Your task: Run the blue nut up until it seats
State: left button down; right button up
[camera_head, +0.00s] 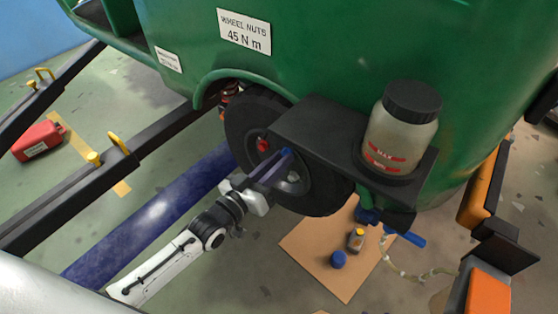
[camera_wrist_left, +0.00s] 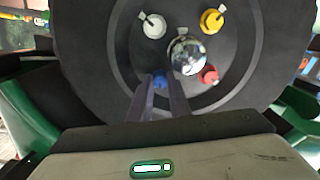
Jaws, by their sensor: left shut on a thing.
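The blue nut (camera_head: 286,152) is on the wheel (camera_head: 245,115) of the green rickshaw. In the left wrist view the blue nut (camera_wrist_left: 160,80) shows between the fingertips, below the shiny hub cap (camera_wrist_left: 187,55). My left gripper (camera_head: 279,160) reaches the wheel face and is shut on the blue nut; it also shows in the left wrist view (camera_wrist_left: 161,86). The thread behind the nut is hidden, so I cannot tell how close it is to the wheel. A red nut (camera_wrist_left: 208,75), a yellow nut (camera_wrist_left: 212,20) and a white nut (camera_wrist_left: 153,27) surround the hub. My right gripper is not in view.
A black shelf (camera_head: 310,130) holding a lidded jar (camera_head: 402,125) juts out just right of the wheel. A blue beam (camera_head: 150,215) and dark lift arms (camera_head: 60,205) lie to the left. A cardboard sheet (camera_head: 310,255) with small items lies on the floor below.

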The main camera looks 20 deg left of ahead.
pick_arm(q)
jog(key=c, duration=1.6)
grip_release()
jog(key=shift+s+f, duration=0.2)
jog(key=shift+c, duration=0.2)
jog(key=shift+a, duration=0.1)
jog(key=v, duration=1)
jog(key=shift+r+p, duration=0.2)
jog(key=shift+p, duration=0.2)
jog(key=shift+s, duration=0.1)
